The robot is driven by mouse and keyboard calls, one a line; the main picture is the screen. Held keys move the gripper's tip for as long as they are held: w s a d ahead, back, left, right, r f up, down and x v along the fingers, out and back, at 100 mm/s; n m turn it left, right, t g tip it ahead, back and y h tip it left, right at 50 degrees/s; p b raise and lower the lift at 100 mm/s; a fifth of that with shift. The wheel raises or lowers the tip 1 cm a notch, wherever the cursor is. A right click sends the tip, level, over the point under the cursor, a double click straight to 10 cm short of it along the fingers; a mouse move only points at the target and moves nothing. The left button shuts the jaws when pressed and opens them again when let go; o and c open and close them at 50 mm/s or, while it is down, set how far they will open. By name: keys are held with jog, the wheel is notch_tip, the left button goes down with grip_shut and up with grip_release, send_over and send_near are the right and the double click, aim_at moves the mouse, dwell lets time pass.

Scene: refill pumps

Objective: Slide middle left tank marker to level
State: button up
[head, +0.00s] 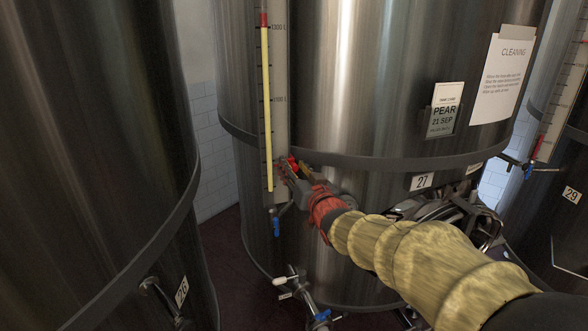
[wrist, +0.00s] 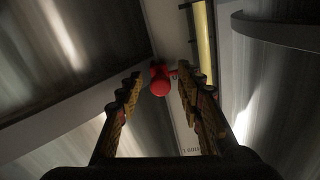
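The middle tank (head: 360,70) is brushed steel and labelled 27. Its level gauge (head: 281,60) is an upright scale strip on the left side, with a yellow column (head: 266,110) and a short red part (head: 264,19) at the column's top. A red knob, which looks like the marker (head: 293,163), is low on this gauge, far below the yellow column's top. My gripper (head: 290,172) is at the gauge's lower end. In the wrist view the red knob (wrist: 160,82) lies between the two open fingers, with a gap to the left finger. Contact with the right finger is unclear.
Tank 26 (head: 90,120) stands close at left, and a tank labelled 29 (head: 560,170) stands at right. A blue-handled valve (head: 276,227) hangs just below the gauge. Another valve (head: 322,315) is near the floor. A raised band (head: 370,162) circles the middle tank beside my gripper.

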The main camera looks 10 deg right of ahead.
grip_shut()
dwell(0.5)
dwell(0.3)
